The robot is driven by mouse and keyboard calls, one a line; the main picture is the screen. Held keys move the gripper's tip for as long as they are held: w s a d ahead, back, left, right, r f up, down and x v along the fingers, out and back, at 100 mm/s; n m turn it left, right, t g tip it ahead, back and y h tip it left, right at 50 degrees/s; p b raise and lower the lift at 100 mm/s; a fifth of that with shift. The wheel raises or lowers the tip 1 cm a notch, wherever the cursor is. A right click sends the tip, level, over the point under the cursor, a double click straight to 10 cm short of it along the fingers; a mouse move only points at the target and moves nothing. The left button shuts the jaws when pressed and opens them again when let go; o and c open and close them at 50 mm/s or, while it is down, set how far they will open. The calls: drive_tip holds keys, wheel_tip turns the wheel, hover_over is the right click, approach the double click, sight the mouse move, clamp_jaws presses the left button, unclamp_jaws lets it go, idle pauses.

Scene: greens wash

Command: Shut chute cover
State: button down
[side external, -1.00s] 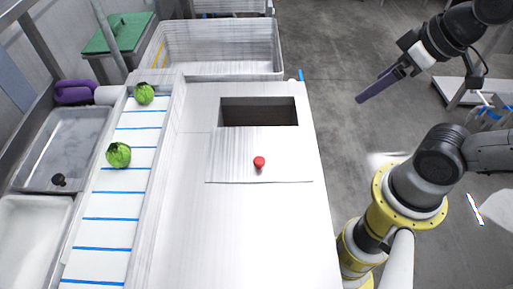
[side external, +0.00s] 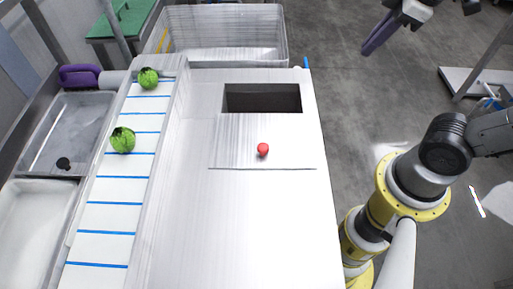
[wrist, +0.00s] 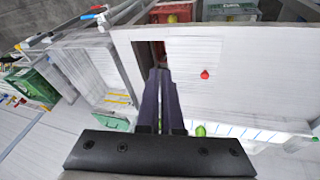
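The chute cover (side external: 232,145) is a flat pale plate with a red knob (side external: 263,150), lying on the white counter. The dark chute opening (side external: 262,98) shows uncovered just behind it. In the wrist view the red knob (wrist: 205,74) is right of my fingers, and the fingers hide part of the opening (wrist: 158,50). My gripper (side external: 370,47) has purple-grey fingers and is in the air right of the counter, away from the cover. In the wrist view its fingers (wrist: 160,72) lie close side by side with nothing seen between them.
A white belt with blue stripes (side external: 118,189) carries two green heads (side external: 122,140) at left. Grey basins (side external: 64,125) stand beyond it. A clear bin (side external: 225,58) is at the back. The counter front (side external: 235,225) is bare.

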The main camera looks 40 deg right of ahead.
drive_tip(key=w+a+n+g, duration=0.2)
drive_tip(key=w+a+n, duration=0.4)
drive_tip(key=w, duration=0.1)
drive_tip(key=n+g+h, duration=0.1)
drive_tip(key=n+h, duration=0.1)
drive_tip(key=n, duration=0.5)
hover_over(260, 158)
drive_tip(key=a, duration=0.2)
drive_tip(key=s+a+x, duration=0.1)
drive_tip(key=x, duration=0.5)
drive_tip(key=s+a+f+n+h, duration=0.1)
drive_tip(key=s+a+f+n, duration=0.1)
drive_tip(key=a+f, duration=0.45)
drive_tip(key=x, duration=0.8)
drive_tip(key=shift+s+f, duration=0.15)
drive_tip(key=shift+s, duration=0.2)
drive_tip(key=d, duration=0.2)
drive_tip(key=w+d+f, duration=0.1)
drive_tip(key=shift+w+d+f, duration=0.15)
drive_tip(key=shift+w+d, duration=0.05)
drive_tip(key=shift+d, duration=0.3)
drive_tip(key=shift+d, duration=0.1)
